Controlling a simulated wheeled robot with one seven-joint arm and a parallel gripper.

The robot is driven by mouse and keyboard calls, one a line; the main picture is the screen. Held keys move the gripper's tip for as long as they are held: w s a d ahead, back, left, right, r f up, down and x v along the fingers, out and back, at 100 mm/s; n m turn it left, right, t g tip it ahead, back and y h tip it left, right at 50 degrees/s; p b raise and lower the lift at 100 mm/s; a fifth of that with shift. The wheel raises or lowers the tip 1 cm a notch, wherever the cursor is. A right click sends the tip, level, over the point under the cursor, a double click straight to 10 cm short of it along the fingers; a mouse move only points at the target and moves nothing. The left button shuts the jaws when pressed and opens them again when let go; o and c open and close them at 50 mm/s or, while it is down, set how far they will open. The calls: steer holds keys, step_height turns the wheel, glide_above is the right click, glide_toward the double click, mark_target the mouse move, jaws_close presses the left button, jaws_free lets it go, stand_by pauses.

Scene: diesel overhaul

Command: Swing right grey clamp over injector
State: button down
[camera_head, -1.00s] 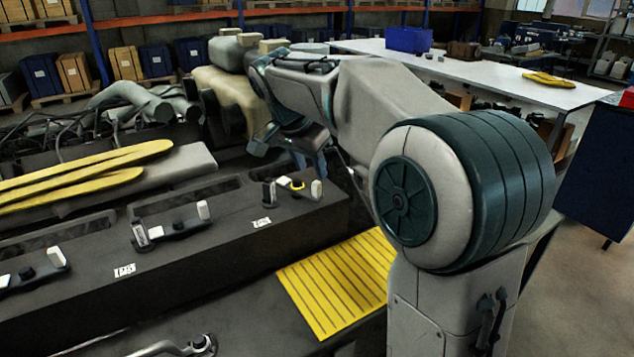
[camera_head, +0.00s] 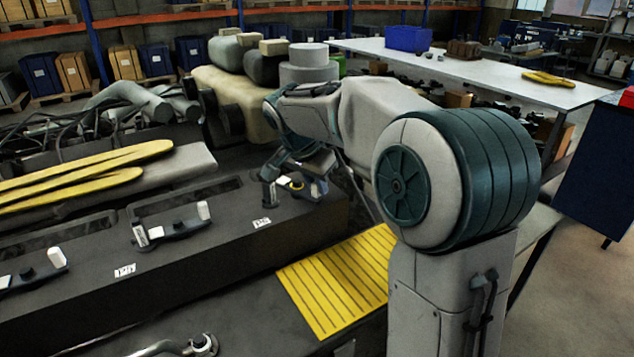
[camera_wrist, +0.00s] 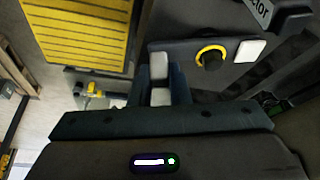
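The right injector (camera_head: 297,185), dark with a yellow ring, stands on the right end of the dark engine block. It also shows in the wrist view (camera_wrist: 210,57). Beside it in the wrist view, a light grey upright piece (camera_wrist: 160,66), apparently part of the right grey clamp, stands between my gripper's fingers (camera_wrist: 161,88). A white block (camera_wrist: 248,50) sits on the injector's other side. My gripper (camera_head: 303,180) is low at this station in the head view. Its fingers are apart around the light piece; whether they press on it is unclear. The clamp's full arm is hidden.
Two similar stations lie left on the block, one in the middle (camera_head: 172,228) and one at far left (camera_head: 38,270). A yellow slatted platform (camera_head: 340,280) lies in front. Yellow bars (camera_head: 85,170) lie behind left. A white table (camera_head: 480,75) stands behind right.

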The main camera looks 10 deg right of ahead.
steer(key=shift+d, duration=0.1)
steer(key=n, duration=0.1)
steer(key=w+d+n+t+y, duration=0.1)
steer(key=n, duration=0.1)
steer(key=shift+w, duration=0.15)
steer(key=n, duration=0.1)
steer(key=w+n, duration=0.1)
steer(key=n+y, duration=0.1)
steer(key=n, duration=0.1)
steer(key=shift+w+d+r+t, duration=0.15)
steer(key=shift+w+d+t, duration=0.15)
steer(key=shift+w+d, duration=0.05)
steer(key=w+n+y+p, duration=0.1)
steer(key=n, duration=0.1)
steer(key=shift+w+d+n, duration=0.1)
steer(key=shift+w+n, duration=0.05)
steer(key=shift+n, duration=0.25)
steer(key=shift+w+a+n+y+p, duration=0.1)
steer(key=shift+w+n+y+p, duration=0.35)
steer(key=shift+n, duration=0.5)
steer(key=shift+w+a+n+y+p, duration=0.1)
steer(key=shift+w+n+y+p, duration=0.3)
steer(key=shift+n, duration=0.55)
steer(key=c, duration=1.4)
jaws_free()
steer(key=shift+o, duration=0.2)
